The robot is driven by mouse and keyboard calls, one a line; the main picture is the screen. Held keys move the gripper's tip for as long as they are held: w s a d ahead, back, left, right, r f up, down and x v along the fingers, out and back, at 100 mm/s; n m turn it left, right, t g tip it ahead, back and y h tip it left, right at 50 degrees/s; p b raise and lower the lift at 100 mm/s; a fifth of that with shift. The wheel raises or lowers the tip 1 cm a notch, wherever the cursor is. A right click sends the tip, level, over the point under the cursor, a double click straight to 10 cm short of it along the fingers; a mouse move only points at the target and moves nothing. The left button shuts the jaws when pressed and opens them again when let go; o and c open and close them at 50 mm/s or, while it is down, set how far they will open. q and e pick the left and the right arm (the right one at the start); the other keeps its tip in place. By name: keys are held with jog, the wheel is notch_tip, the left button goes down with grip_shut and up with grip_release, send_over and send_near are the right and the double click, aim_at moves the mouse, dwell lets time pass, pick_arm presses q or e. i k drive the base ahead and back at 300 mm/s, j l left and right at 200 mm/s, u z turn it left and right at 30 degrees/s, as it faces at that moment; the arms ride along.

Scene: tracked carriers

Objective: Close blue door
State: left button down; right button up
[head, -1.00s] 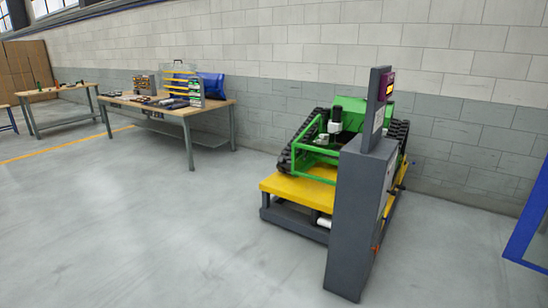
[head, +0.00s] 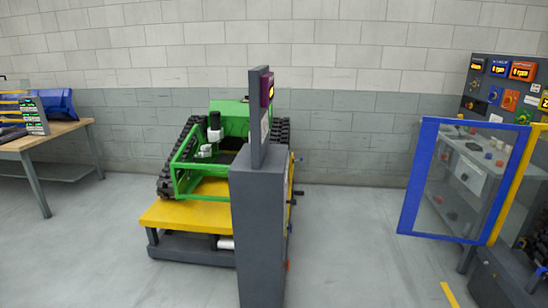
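The blue door (head: 414,180) is a blue-framed panel with a clear pane, at the right in the head view. It stands out from a yellow post (head: 517,185) on its right, beside a dark machine with a control panel (head: 505,88). The door looks swung open. Machine parts show through its pane. Neither of my grippers is in view.
A grey pedestal with a screen (head: 262,225) stands in the middle. Behind it a green tracked carrier (head: 185,180) sits on a yellow platform (head: 188,216). A workbench (head: 45,140) is at the left. Grey floor is free between the pedestal and the door.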

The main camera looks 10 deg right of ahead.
aim_at(430, 126)
jog(key=i+l+z, duration=0.1)
jog(key=i+z, duration=0.35)
jog(key=i+j+z, duration=0.1)
jog(key=i+z, duration=0.4)
jog(key=i+l+z, duration=0.1)
jog(key=i+z, duration=0.35)
jog(key=i+j+z, duration=0.1)
jog(key=i+z, duration=0.4)
jog(key=i+j+z, duration=0.2)
jog(key=i, duration=0.4)
jog(key=i+z, duration=0.15)
jog(key=i, duration=0.45)
